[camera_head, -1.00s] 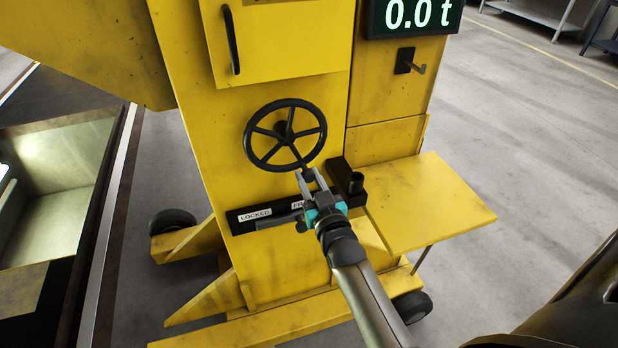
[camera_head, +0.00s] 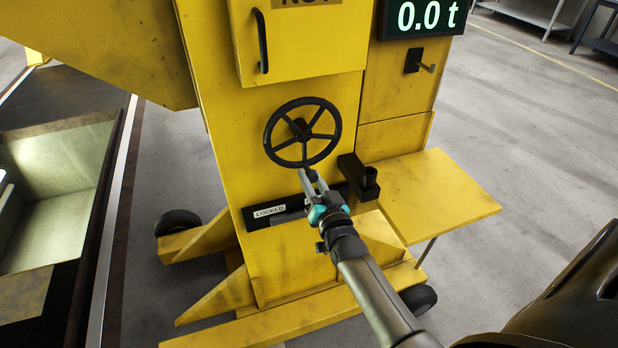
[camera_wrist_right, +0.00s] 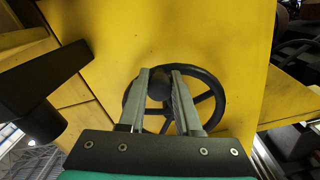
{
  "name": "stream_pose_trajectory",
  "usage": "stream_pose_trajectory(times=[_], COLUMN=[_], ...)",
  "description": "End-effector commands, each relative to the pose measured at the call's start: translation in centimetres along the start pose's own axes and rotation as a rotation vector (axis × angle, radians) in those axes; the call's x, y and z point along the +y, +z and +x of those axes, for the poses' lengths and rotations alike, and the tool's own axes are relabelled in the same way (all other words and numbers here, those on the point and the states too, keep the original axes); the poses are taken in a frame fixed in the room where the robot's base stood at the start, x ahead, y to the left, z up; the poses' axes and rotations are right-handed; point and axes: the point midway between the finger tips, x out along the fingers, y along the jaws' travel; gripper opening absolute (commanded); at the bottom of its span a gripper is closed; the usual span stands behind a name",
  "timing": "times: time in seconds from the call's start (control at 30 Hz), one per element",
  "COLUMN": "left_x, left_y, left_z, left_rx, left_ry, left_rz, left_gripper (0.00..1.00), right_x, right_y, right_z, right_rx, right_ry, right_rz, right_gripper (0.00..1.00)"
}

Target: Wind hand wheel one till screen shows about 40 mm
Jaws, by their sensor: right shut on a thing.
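The black hand wheel (camera_head: 303,133) with several spokes is mounted on the front of the yellow lifting jack (camera_head: 265,265). My right gripper (camera_head: 312,181) is at the bottom of the wheel, shut on its black handle knob. In the right wrist view my gripper's two fingers (camera_wrist_right: 161,95) stand on either side of the dark knob (camera_wrist_right: 159,84), with the wheel rim (camera_wrist_right: 219,100) behind. The screen (camera_head: 425,17) at the top right of the jack reads 0.0 t; no mm figure shows. My left gripper is not in view.
A black bar with a LOCKED label (camera_head: 270,211) and a black upright socket (camera_head: 361,176) sit just below the wheel. A yellow shelf (camera_head: 440,200) juts out on the right. A cabinet door (camera_head: 310,45) is above.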

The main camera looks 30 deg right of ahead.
Motion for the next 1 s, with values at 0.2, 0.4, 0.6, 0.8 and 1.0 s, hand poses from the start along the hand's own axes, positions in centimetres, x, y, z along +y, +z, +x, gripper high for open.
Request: stream_pose_trajectory(times=[0.2, 0.4, 0.6, 0.8, 1.0], left_x=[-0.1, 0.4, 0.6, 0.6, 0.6], left_y=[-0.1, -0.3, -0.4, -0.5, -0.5], left_z=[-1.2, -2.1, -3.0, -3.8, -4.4], left_rx=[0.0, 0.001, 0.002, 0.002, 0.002], left_ry=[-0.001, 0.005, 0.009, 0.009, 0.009], left_rz=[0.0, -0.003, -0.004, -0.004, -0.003], left_gripper=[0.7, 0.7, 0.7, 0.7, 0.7], right_x=[-2.0, -3.7, -5.4, -6.8, -7.8], right_y=[0.4, 0.5, 0.3, -0.1, -0.6], right_z=[0.0, 0.0, 0.0, 0.0, 0.0], right_rx=[-0.003, -0.003, -0.005, -0.004, -0.004], right_ry=[-0.003, -0.003, -0.002, -0.002, -0.002], right_rz=[0.21, 0.401, 0.587, 0.755, 0.882], right_gripper=[0.0, 0.0, 0.0, 0.0, 0.0])
